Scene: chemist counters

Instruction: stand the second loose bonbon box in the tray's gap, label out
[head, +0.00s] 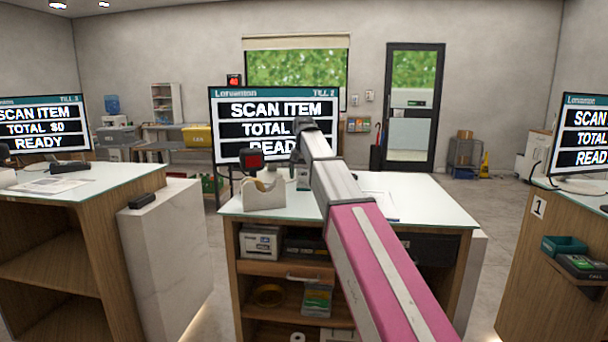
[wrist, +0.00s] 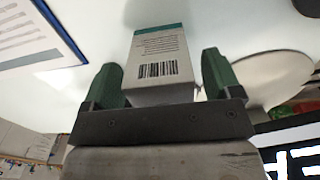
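In the wrist view my gripper (wrist: 162,78) has its two green fingers on either side of a white carton (wrist: 160,62) with a teal end. Small print and a barcode on its face point toward the wrist camera. In the head view my gripper (head: 304,126) is at the height of the till screen, above the middle counter. I cannot make out a tray with a gap in either view.
The till screen (head: 272,126) stands right behind my gripper. A tape dispenser (head: 264,194) sits on the middle counter (head: 345,208). Shelves below hold boxes. A clipboard (wrist: 35,38) lies at the wrist view's upper left.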

